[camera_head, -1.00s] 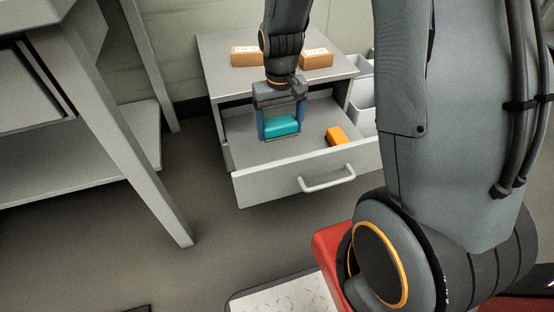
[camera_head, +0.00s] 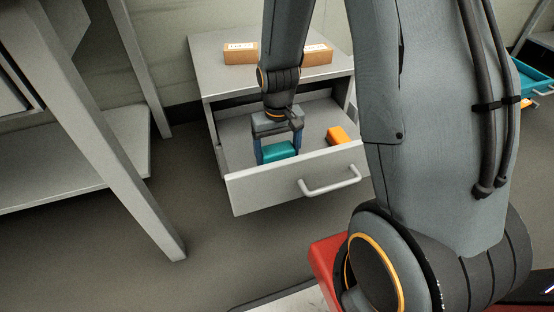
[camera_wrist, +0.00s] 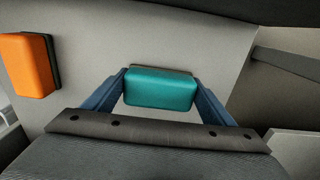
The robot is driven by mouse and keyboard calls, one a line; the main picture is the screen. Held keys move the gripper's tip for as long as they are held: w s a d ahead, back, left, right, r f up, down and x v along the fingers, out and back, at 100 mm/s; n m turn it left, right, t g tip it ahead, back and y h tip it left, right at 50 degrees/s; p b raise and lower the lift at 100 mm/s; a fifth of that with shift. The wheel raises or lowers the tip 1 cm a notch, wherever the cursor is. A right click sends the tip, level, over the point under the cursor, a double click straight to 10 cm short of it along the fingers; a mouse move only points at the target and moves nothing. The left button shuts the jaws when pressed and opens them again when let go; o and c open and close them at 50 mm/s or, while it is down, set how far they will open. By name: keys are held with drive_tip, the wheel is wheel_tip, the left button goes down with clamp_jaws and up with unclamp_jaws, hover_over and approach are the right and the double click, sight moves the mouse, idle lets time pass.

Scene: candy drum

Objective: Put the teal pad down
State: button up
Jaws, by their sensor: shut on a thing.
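The teal pad (camera_head: 279,151) is a small rounded block between the two blue fingers of my gripper (camera_head: 279,150). My gripper is shut on it, inside the open drawer (camera_head: 290,187) of a grey cabinet. In the wrist view the teal pad (camera_wrist: 160,88) sits level between the fingertips (camera_wrist: 161,90), above the drawer's light grey floor. I cannot tell whether its underside touches the floor. The drawer front hides part of the view below it.
An orange block (camera_head: 338,135) lies in the drawer to the right of the pad; it also shows in the wrist view (camera_wrist: 29,65). Two brown boxes (camera_head: 241,53) (camera_head: 318,54) stand on the cabinet top (camera_head: 290,78). A grey table leg (camera_head: 125,165) stands at the left.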

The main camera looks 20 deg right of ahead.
drive_tip(key=shift+f, duration=0.7)
drive_tip(key=shift+f, duration=0.25)
